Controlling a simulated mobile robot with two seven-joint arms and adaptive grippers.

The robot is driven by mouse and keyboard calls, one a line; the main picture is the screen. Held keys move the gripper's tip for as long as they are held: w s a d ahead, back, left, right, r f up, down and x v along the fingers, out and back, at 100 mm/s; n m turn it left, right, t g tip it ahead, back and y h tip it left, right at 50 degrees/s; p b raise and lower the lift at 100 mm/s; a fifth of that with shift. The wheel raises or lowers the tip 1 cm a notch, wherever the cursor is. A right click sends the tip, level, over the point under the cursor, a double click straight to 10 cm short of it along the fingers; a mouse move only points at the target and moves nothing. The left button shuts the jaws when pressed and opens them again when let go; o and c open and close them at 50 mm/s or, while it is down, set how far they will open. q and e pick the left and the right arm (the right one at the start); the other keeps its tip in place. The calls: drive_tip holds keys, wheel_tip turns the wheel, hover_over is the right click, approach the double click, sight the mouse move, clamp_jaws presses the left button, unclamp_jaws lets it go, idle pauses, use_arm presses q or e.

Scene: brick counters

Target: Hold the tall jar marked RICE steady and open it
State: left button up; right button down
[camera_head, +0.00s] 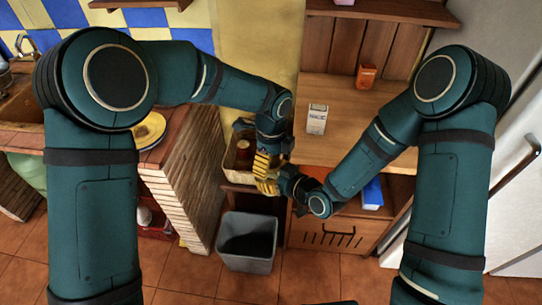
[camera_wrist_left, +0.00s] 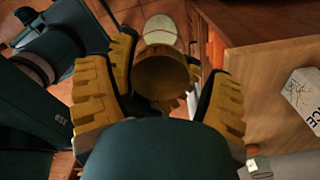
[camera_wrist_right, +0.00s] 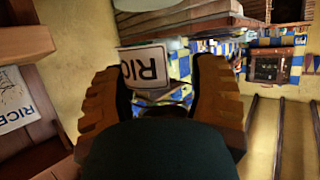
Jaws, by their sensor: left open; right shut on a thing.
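My right gripper (camera_wrist_right: 160,95) is shut on the jar marked RICE. Its white label (camera_wrist_right: 143,66), partly showing as RIC and upside down, is between the fingers in the right wrist view. My left gripper (camera_wrist_left: 158,85) is open. A brown round piece (camera_wrist_left: 162,74), seemingly the jar's lid, is between its spread fingers in the left wrist view. In the head view both sets of yellow fingers meet near the middle, the left ones (camera_head: 264,163) above the right ones (camera_head: 268,186). They hide most of the jar there.
A white carton (camera_head: 317,118) stands on the wooden counter (camera_head: 350,105), with its RICE print (camera_wrist_right: 14,102) in the right wrist view. A grey bin (camera_head: 247,243) stands below my grippers. The brick counter (camera_head: 180,185) is left.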

use_arm(q)
drive_tip(key=shift+c, duration=0.2)
drive_tip(key=c, duration=1.2)
drive_tip(key=shift+n, duration=1.7)
drive_tip(key=o, duration=1.2)
drive_tip(key=shift+o, duration=0.2)
drive_tip(key=shift+r, duration=2.25)
drive_tip(key=shift+r+n, duration=0.5)
drive_tip(key=shift+r, duration=1.15)
drive_tip(key=shift+f, duration=3.9)
